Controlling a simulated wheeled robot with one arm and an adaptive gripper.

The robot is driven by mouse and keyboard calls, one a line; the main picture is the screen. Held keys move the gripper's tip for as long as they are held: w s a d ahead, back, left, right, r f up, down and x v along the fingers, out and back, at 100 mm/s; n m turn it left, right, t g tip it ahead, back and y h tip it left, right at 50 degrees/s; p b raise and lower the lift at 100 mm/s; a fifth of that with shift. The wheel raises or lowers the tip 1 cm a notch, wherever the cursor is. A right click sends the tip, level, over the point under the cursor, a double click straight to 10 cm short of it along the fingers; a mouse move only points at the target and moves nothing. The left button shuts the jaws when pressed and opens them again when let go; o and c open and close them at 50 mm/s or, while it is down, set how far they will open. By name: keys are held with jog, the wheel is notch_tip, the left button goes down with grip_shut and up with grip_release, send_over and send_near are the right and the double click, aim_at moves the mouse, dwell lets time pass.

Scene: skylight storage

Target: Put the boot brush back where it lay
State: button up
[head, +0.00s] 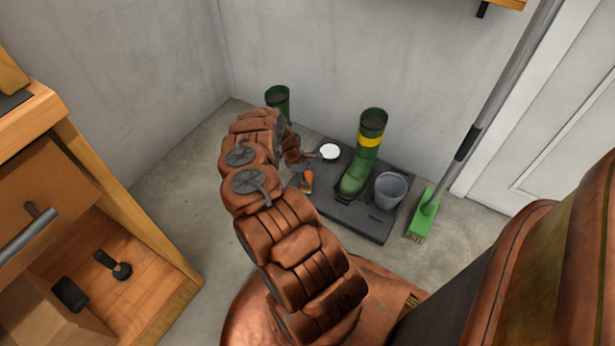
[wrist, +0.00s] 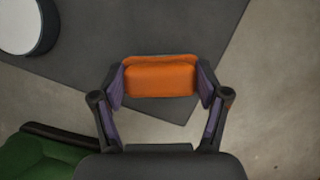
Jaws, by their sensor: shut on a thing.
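My gripper (wrist: 162,82) is shut on an orange block-like thing, which I take to be the boot brush (wrist: 160,76). The orange part sits between both fingers, and its underside is hidden. In the wrist view it is over a corner of the dark grey mat (wrist: 85,80). In the head view the brush (head: 307,181) shows as a small orange patch at the left edge of the mat (head: 376,226), partly hidden by my gripper (head: 303,178). I cannot tell whether it touches the mat.
A green boot with a yellow band (head: 358,170), a grey bucket (head: 390,190) and a white-topped round tin (head: 329,152) stand on the mat. Another green boot (head: 278,98) is partly behind my arm. A green broom (head: 425,215) leans at right. A wooden cabinet (head: 150,250) stands left.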

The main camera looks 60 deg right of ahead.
jog(key=shift+f, duration=0.35)
dwell(0.4)
jog(key=o, duration=1.5)
jog(key=shift+c, duration=0.2)
jog(key=shift+r, duration=0.15)
jog(key=p+v, duration=0.4)
jog(key=v, duration=0.3)
jog(key=shift+w+r, duration=0.15)
jog(key=shift+r, duration=0.2)
dwell(0.7)
jog(key=shift+a, duration=0.1)
jog(key=v, duration=1.2)
dwell(0.6)
